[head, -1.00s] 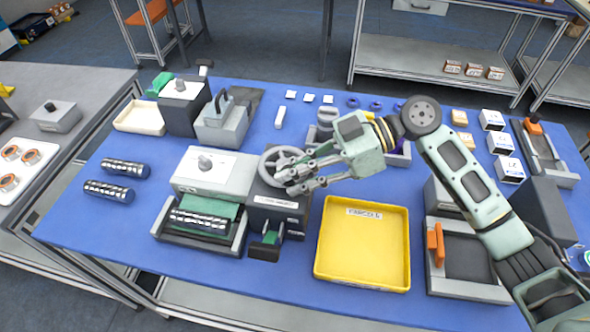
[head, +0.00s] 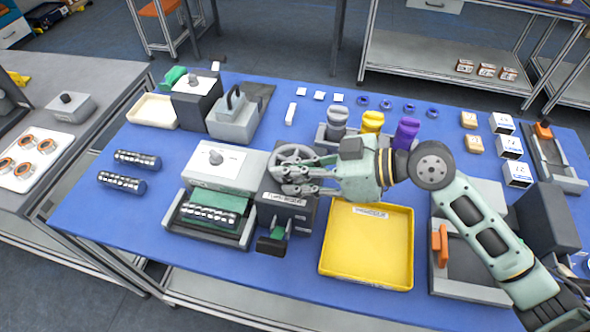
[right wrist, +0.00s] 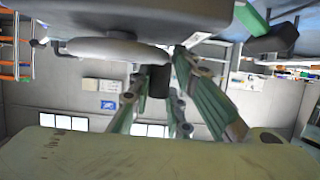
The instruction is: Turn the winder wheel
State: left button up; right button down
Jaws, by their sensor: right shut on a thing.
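The winder wheel (head: 291,153) is a grey spoked wheel on top of a dark winder block (head: 286,202) with a white label, near the middle of the blue table. My right gripper (head: 290,179) reaches in from the right and is shut at the front side of the wheel, on its handle. The right wrist view shows the wheel (right wrist: 118,50) edge-on, with a dark handle (right wrist: 159,82) hanging between my gripper's fingers (right wrist: 165,95). The fingers hide part of the wheel in the head view. My left gripper is not in view.
A yellow tray (head: 343,277) lies right of the winder, below my right arm. A grey machine (head: 222,166) with a green-lined tray (head: 169,222) stands close on the left. Coloured spools (head: 373,121) stand behind the gripper. Free blue table lies at the left front.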

jog(key=c, duration=1.9)
grip_release()
jog(key=shift+w, duration=0.1)
jog(key=shift+c, duration=0.2)
jog(key=shift+d, duration=0.1)
jog(key=v, duration=1.2)
jog(key=shift+r, duration=0.1)
